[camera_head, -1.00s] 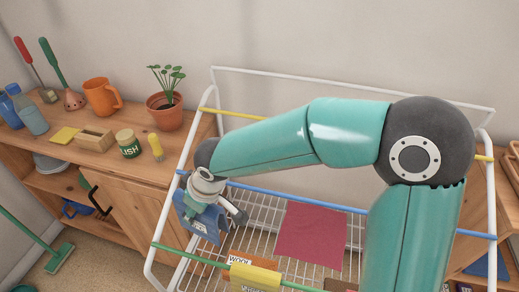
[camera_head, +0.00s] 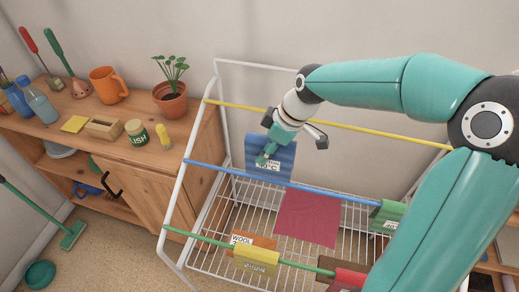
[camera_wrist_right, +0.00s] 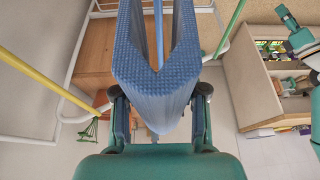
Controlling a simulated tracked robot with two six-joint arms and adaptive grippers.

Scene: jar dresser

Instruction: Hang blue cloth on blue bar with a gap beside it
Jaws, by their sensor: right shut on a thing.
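The blue cloth (camera_head: 284,160) is folded over and carries a white label. My right gripper (camera_head: 268,155) is shut on it and holds it up. In the wrist view the cloth (camera_wrist_right: 155,75) drapes in two layers with an open gap between them. The blue bar (camera_head: 225,170) crosses the drying rack; in the head view the cloth's lower edge is near it. In the wrist view the bar (camera_wrist_right: 158,25) shows in the gap between the layers; I cannot tell whether they touch.
A dark red cloth (camera_head: 308,220) is by the blue bar's middle, and a green cloth (camera_head: 385,217) hangs on its right part. The yellow bar (camera_head: 370,128) is bare. The green bar (camera_head: 205,238) holds several cloths. A wooden dresser (camera_head: 165,175) stands left.

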